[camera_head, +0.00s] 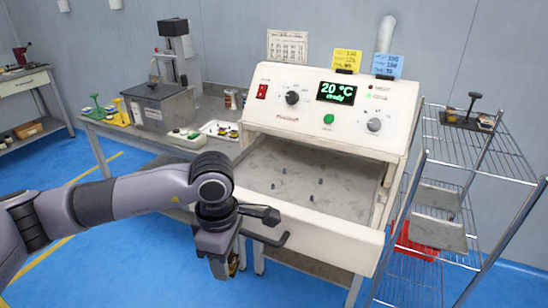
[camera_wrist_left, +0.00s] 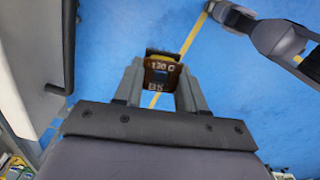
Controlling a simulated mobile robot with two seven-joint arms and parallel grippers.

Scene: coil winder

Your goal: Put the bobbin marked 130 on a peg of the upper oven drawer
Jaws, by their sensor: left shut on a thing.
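My left gripper (camera_head: 224,266) hangs in front of the open oven drawer, near its front handle, and is shut on a bobbin (camera_head: 234,264). The upper oven drawer (camera_head: 264,208) is pulled out below the control panel. Its grey floor has several short dark upright pegs (camera_head: 320,182), and I see no bobbin on them. My right gripper does not show.
The oven panel (camera_head: 335,100) reads 20 °C. The drawer handle (camera_head: 268,240) juts out beside my gripper. A wire rack (camera_head: 470,155) stands close on the right. A bench with a small tray (camera_head: 219,130) and a machine (camera_head: 163,105) is at the left.

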